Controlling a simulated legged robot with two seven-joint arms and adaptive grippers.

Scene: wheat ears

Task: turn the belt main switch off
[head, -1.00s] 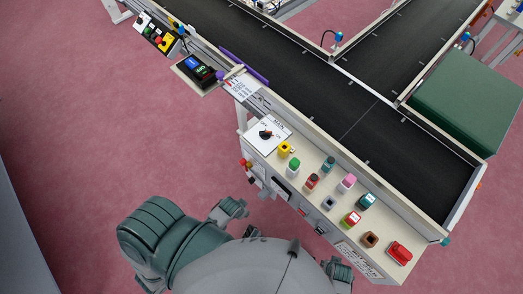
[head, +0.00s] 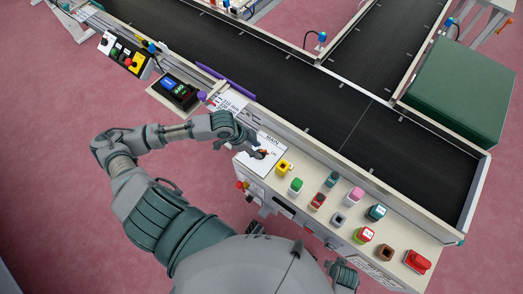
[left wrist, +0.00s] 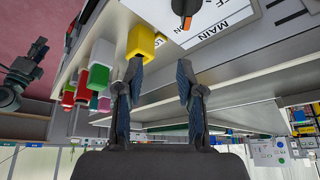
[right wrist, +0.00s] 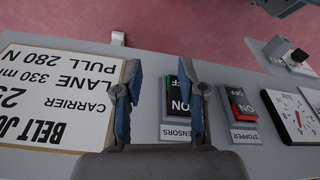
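The belt main switch is a dark rotary knob with an orange pointer (head: 262,153) on a white plate marked MAIN (head: 270,146), at the far left end of the button console. In the left wrist view the knob (left wrist: 185,8) shows at the top edge, with OFF and MAIN lettering on its plate. My left gripper (head: 250,143) is beside the knob in the head view. In the left wrist view my left gripper (left wrist: 160,72) is open and empty, with the knob beyond its fingertips. My right gripper (right wrist: 160,78) is open and empty over the console's lower front panel.
A yellow button (head: 283,167) stands closest to the switch, with several coloured buttons further right. The right wrist view shows a SENSORS rocker (right wrist: 178,105), a STOPPER rocker (right wrist: 240,105) and a gauge (right wrist: 297,115). The black conveyor belt (head: 300,100) runs behind the console.

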